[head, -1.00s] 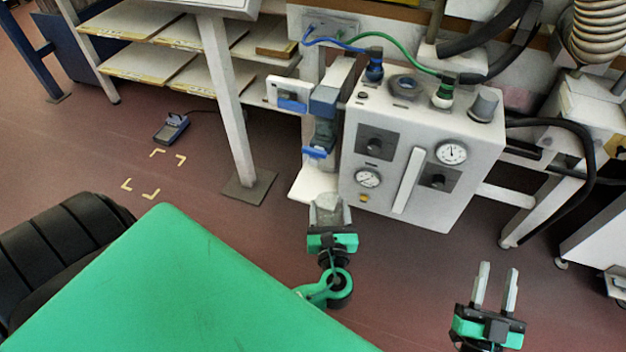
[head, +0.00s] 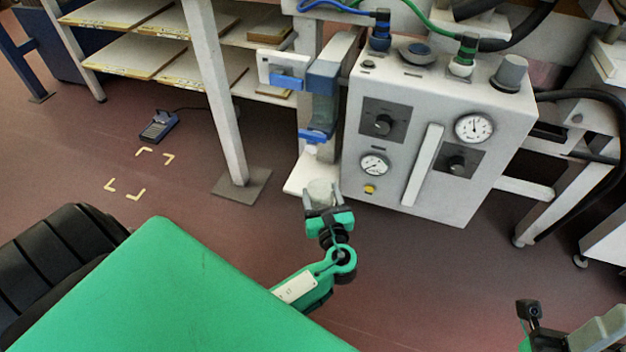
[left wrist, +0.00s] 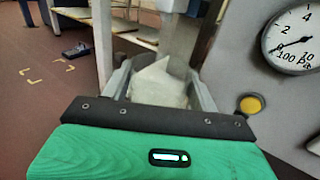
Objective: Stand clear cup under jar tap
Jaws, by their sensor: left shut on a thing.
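The clear cup (head: 320,189) is between the fingers of my left gripper (head: 321,196), which is shut on it. In the left wrist view the cup (left wrist: 160,84) looks pale and see-through between the two grey fingers. The jar (head: 323,95), dark blue and see-through, hangs left of the white machine. Its blue tap (head: 316,136) is above the cup in the head view. A small white ledge (head: 297,184) is below the tap, behind the cup; I cannot tell whether the cup touches it. My right gripper (head: 570,330) is cut off at the lower right.
The white machine box (head: 415,150) with gauges and knobs stands close right of the cup. A table leg (head: 222,110) with a floor plate is to the left. A blue pedal (head: 158,126) lies on the floor. Open floor lies in front of the machine.

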